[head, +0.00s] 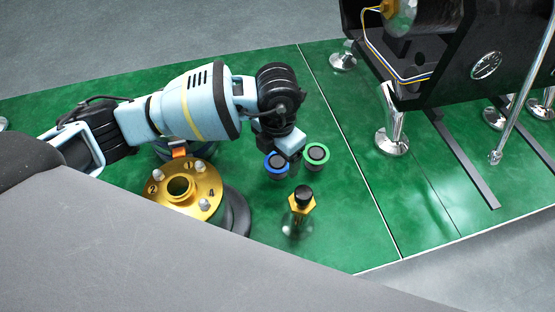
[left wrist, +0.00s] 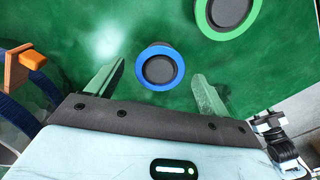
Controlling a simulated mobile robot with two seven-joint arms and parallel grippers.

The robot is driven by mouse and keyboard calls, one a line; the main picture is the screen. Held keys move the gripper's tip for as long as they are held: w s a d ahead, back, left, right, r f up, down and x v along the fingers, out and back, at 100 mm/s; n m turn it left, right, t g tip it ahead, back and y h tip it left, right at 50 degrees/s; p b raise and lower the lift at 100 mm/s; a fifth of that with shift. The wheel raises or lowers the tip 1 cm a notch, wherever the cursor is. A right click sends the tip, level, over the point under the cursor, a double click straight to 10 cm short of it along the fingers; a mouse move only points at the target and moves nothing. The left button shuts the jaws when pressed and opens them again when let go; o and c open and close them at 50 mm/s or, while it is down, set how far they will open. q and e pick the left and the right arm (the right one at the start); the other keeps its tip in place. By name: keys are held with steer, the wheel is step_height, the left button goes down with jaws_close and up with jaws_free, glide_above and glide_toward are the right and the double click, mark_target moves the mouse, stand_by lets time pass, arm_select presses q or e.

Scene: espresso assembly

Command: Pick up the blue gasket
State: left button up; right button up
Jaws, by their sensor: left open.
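The blue gasket (head: 277,163) is a blue ring around a dark round centre, on the green table in the head view. My left gripper (head: 284,152) is right above it there and hides part of it. In the left wrist view the blue gasket (left wrist: 160,69) shows whole, just past and between the two spread fingertips. The left gripper (left wrist: 158,82) is open and empty, with clear gaps between each finger and the ring. No contact shows.
A green gasket (head: 317,155) lies close beside the blue one, to its right. A gold flanged part (head: 201,192) stands at left and a gold hex fitting with a black top (head: 302,200) in front. The black espresso machine (head: 455,60) stands at the back right.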

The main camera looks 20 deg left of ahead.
arm_select(q)
steer(key=shift+f, duration=0.25)
stand_by(0.4)
steer(key=c, duration=1.1)
